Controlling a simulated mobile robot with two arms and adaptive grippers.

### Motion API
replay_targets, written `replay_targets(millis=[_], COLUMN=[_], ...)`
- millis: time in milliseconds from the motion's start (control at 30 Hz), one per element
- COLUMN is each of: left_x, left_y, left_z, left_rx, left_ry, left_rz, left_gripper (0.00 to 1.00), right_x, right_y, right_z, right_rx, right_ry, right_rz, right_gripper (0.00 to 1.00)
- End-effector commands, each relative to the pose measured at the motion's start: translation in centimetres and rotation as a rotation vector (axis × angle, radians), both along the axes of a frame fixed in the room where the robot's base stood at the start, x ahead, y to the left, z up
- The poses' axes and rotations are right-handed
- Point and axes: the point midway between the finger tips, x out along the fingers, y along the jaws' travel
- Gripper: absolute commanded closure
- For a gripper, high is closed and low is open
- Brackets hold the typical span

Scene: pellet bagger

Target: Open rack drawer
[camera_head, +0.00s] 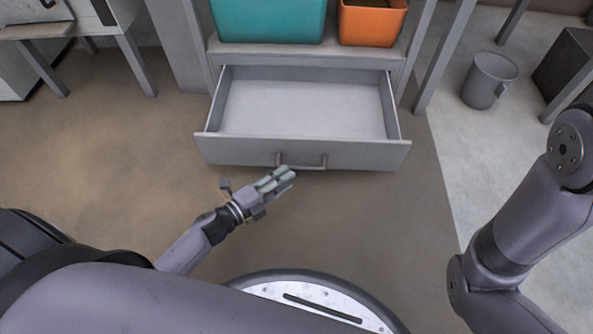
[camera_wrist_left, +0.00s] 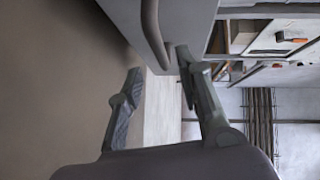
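The grey rack drawer (camera_head: 300,151) is pulled well out of the rack in the head view, and its inside is bare. Its bar handle (camera_head: 302,166) is on the front panel. My left gripper (camera_head: 284,178) is just in front of and below the left part of the handle. In the left wrist view, the two fingers of my left gripper (camera_wrist_left: 160,66) are apart with nothing between them. The handle (camera_wrist_left: 152,35) curves just beyond the fingertips, next to the drawer front (camera_wrist_left: 190,18). My right gripper is out of view; only part of the right arm shows.
A teal bin (camera_head: 268,20) and an orange bin (camera_head: 372,22) stand on the rack shelf (camera_head: 310,50) above the drawer. A grey bucket (camera_head: 488,80) stands on the floor at the right. A table (camera_head: 100,22) is at the upper left. The brown floor left of the drawer is clear.

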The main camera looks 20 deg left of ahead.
Motion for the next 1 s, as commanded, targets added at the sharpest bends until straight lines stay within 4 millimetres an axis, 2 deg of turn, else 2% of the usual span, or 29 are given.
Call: replay_targets(millis=[100, 300, 900, 1000], left_x=[-2.0, -3.7, -3.9, -3.8], left_y=[1.1, 2.1, 2.2, 1.8], left_z=[0.2, 0.5, 0.7, 1.7], left_rx=[0.001, 0.002, 0.001, -0.023], left_ry=[0.002, 0.0, -0.001, -0.01], left_rz=[0.001, 0.001, 0.001, -0.003], left_gripper=[0.67, 0.67, 0.67, 0.67], right_x=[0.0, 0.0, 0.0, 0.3], right_y=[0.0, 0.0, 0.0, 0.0], right_z=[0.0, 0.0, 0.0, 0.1], right_rx=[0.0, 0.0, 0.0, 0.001], right_ry=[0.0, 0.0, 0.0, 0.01], right_rz=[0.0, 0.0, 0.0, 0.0], right_gripper=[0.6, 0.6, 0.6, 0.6])
